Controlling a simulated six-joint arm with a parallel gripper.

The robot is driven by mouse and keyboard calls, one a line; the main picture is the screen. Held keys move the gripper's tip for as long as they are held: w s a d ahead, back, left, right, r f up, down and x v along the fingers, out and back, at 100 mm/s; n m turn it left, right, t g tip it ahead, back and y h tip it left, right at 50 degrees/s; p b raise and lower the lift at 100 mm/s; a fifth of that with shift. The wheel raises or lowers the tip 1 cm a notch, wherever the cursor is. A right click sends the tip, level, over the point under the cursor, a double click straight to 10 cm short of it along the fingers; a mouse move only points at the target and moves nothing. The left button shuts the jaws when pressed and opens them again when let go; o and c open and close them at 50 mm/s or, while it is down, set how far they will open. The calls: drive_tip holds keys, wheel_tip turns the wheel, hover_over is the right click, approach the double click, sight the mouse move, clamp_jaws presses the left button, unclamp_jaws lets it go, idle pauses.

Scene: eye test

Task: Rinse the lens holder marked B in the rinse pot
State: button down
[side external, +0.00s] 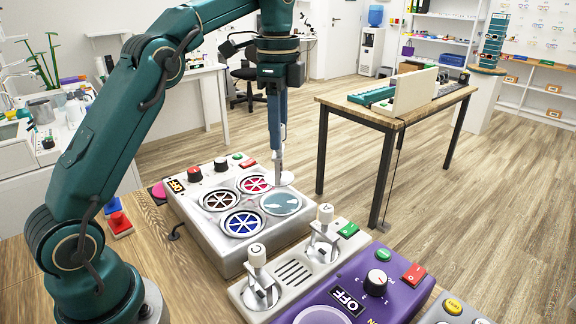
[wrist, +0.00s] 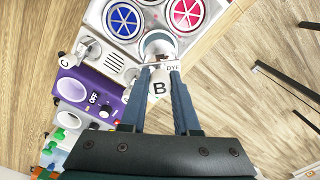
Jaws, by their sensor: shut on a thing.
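My gripper (side external: 280,150) is shut on the lens holder marked B (wrist: 158,88), its white knob between the fingers. The gripper also shows in the wrist view (wrist: 164,68). In the side view the holder's pale lower end (side external: 286,178) hangs at the far edge of the rinse pot (side external: 281,204), a grey-teal round well at the right of the white four-pot unit. I cannot tell whether it is above the liquid or dipping in. Holders C (side external: 257,256) and A (side external: 325,214) stand upright in the grey rack (side external: 293,272).
Red, dark red and blue pots (side external: 242,223) share the white unit (side external: 212,247) with the rinse pot. A purple unit (side external: 385,300) with a knob and an OFF display stands at the front. Red and blue buttons (side external: 118,221) lie left. Bare wooden tabletop (side external: 190,285) shows front left.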

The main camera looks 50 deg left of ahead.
sight(281, 152)
drive_tip(key=shift+d+f, duration=0.25)
drive_tip(key=shift+f, duration=5.05)
drive_tip(key=shift+f, duration=0.5)
drive_tip(key=shift+r, duration=3.8)
